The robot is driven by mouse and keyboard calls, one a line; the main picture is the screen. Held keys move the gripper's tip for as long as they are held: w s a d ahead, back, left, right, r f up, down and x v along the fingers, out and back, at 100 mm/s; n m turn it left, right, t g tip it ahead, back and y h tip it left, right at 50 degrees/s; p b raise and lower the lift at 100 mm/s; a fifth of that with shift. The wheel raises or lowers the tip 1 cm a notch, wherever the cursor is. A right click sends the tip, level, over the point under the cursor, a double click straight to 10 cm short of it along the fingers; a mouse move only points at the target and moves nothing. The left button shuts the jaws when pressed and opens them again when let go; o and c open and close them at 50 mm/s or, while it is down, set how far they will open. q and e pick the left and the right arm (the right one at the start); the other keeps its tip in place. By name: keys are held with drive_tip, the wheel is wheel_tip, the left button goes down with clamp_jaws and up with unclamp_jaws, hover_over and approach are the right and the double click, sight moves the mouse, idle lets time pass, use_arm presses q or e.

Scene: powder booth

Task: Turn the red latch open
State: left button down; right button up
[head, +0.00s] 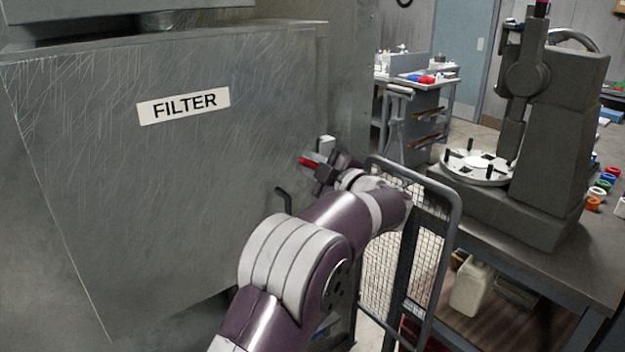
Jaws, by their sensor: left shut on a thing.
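The red latch (308,160) is at the right side of the scratched grey filter door (230,180), which bears a white FILTER label. My left gripper (314,166) is at the latch, its dark fingers shut on it; the red end shows just left of the fingers. The rest of the latch is hidden behind the gripper. The filter door looks closed against its housing. My right gripper is not in view.
A dark bent handle (284,198) sticks out below the latch. A wire mesh panel (385,270) stands close to the right of my left arm. A workbench (570,265) with a grey machine (550,130) is further right. A tool cart (415,115) stands behind.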

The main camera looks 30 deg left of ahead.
use_arm(q)
drive_tip(key=n+b, duration=0.1)
drive_tip(key=b, duration=0.1)
drive_tip(key=n+b, duration=0.1)
drive_tip(key=n, duration=0.1)
drive_tip(key=shift+f+n+b, duration=0.3)
drive_tip(key=shift+f+b, duration=0.1)
drive_tip(key=shift+r+n+b, duration=0.15)
drive_tip(key=shift+n+b, duration=1.35)
drive_tip(key=shift+n, duration=0.1)
drive_tip(key=c, duration=1.2)
unclamp_jaws()
drive_tip(key=shift+s, duration=0.1)
drive_tip(key=shift+o, duration=0.2)
drive_tip(key=v, duration=1.2)
drive_tip(key=shift+d+b, duration=0.3)
drive_tip(key=shift+b, duration=0.15)
